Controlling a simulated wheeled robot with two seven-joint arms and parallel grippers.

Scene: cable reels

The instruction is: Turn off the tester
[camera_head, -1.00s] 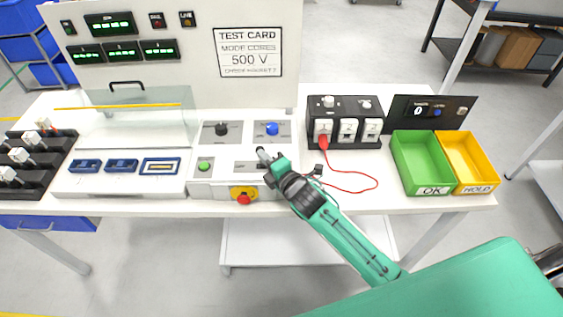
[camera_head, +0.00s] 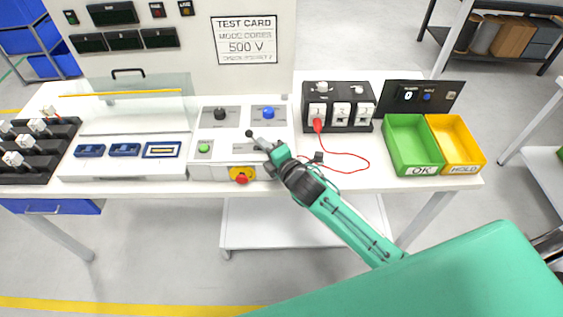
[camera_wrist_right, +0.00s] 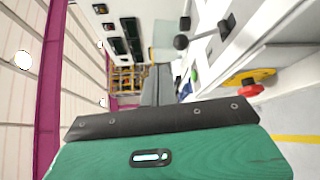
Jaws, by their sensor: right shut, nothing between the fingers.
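The tester is the white bench unit with an upright panel (camera_head: 180,70) and a control box (camera_head: 215,172) below it. Its displays (camera_head: 113,13) are dark. The control box carries a black knob (camera_head: 220,113), a blue knob (camera_head: 268,112), a green button (camera_head: 204,149) and a red emergency button on yellow (camera_head: 241,178). A lever with a black ball end shows in the wrist view (camera_wrist_right: 181,42). My right gripper (camera_head: 259,141) is shut and empty over the control box, close to the ball (camera_head: 249,132); I cannot tell whether they touch. My left gripper is out of view.
A black socket box (camera_head: 339,108) with a red lead stands right of the tester. Green (camera_head: 385,150) and yellow (camera_head: 478,160) bins sit at the right end. A clear-lidded fixture (camera_head: 125,170) and black rack (camera_head: 40,160) are at the left.

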